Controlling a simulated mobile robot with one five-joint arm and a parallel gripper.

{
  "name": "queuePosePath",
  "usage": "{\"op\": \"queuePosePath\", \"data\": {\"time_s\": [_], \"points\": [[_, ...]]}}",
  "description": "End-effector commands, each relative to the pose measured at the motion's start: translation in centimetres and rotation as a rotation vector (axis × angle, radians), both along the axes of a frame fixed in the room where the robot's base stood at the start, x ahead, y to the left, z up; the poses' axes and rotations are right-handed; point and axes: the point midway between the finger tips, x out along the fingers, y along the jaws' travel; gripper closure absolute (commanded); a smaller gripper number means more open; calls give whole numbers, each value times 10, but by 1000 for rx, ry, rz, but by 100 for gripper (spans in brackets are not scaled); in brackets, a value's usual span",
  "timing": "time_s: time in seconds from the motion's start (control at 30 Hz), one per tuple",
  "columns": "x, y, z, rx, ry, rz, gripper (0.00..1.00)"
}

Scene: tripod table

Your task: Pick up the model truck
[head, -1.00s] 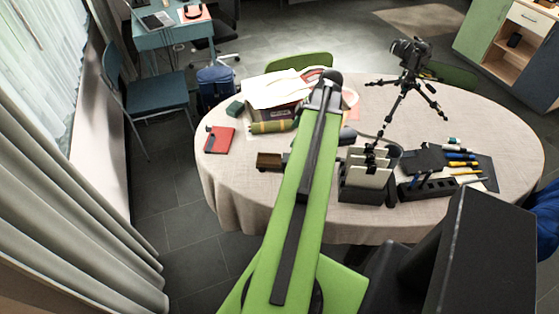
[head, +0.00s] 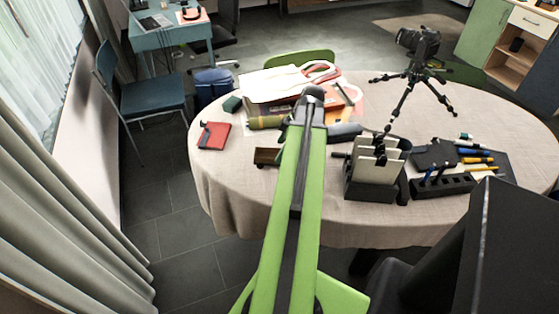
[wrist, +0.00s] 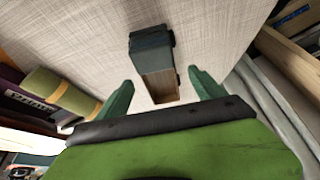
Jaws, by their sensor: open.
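The model truck (wrist: 152,62) lies on the tablecloth in the wrist view, with a dark grey-green cab at the far end and a brown open bed toward me. My gripper (wrist: 162,92) is open, its two green fingers apart on either side of the near end of the bed. Nothing is held. In the head view the truck's brown bed (head: 266,156) shows just left of my green arm. The rest of the truck and my gripper are mostly hidden there by the arm.
A red notebook (head: 215,135) lies left of the truck. A green rolled item (wrist: 62,93) and books are at the left in the wrist view. A dark file holder (head: 370,190) stands right of my arm, and a camera tripod (head: 413,85) stands behind it.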

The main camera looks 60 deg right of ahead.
Motion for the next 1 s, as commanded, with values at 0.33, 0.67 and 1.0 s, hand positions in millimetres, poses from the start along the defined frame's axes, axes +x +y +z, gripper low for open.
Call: {"op": "queuePosePath", "data": {"time_s": [0.33, 0.67, 1.0], "points": [[13, 5, -37, 0, 0, 0, 22], [13, 5, -36, 0, 0, 0, 52], [13, 5, -36, 1, 0, 0, 96]]}}
